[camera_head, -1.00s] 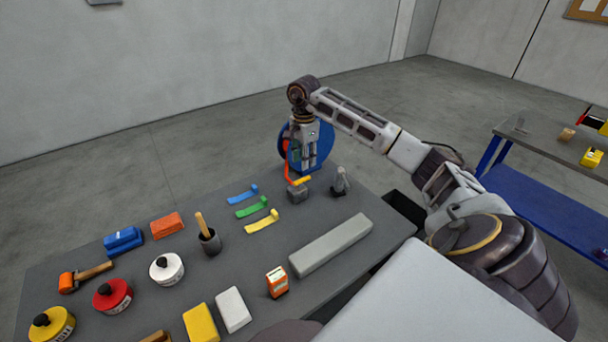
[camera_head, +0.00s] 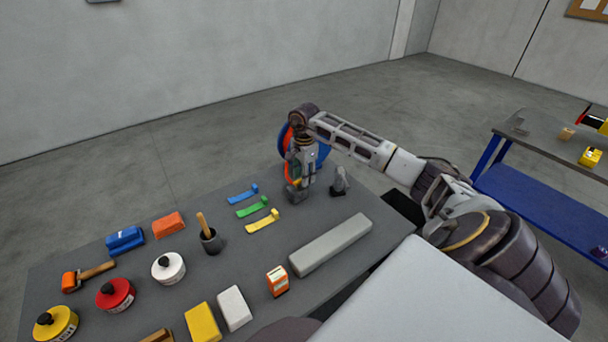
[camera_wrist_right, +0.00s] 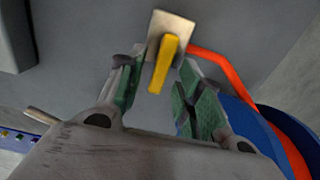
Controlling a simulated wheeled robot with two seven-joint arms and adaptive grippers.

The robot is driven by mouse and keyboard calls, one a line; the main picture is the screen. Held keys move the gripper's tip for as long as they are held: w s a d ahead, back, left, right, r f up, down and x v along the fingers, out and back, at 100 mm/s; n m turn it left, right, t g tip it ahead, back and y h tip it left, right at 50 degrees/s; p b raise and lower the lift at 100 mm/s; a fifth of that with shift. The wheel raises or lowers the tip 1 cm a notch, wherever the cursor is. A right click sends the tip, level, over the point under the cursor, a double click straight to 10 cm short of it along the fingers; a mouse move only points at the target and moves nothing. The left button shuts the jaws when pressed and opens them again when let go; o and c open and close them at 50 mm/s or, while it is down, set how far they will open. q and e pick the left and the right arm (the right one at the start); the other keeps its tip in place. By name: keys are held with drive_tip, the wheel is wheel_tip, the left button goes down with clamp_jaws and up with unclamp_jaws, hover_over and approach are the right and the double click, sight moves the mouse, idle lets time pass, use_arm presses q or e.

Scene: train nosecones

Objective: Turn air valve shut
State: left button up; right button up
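The air valve is a small grey metal block (camera_wrist_right: 176,24) with a yellow lever (camera_wrist_right: 162,65), at the table's far end. In the head view the block (camera_head: 296,196) shows just below my right gripper (camera_head: 298,182), which hides most of the lever. In the wrist view my right gripper (camera_wrist_right: 156,72) is open, with green-padded fingers on either side of the lever and a gap around it. An orange hose (camera_wrist_right: 225,68) runs from the block to the blue reel (camera_wrist_right: 248,120). My left gripper is not in view.
A small grey fitting (camera_head: 339,181) stands just right of the valve. Blue, green and yellow strips (camera_head: 252,207) lie to its left. A second table (camera_head: 550,150) stands at right.

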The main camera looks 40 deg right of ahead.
clamp_jaws()
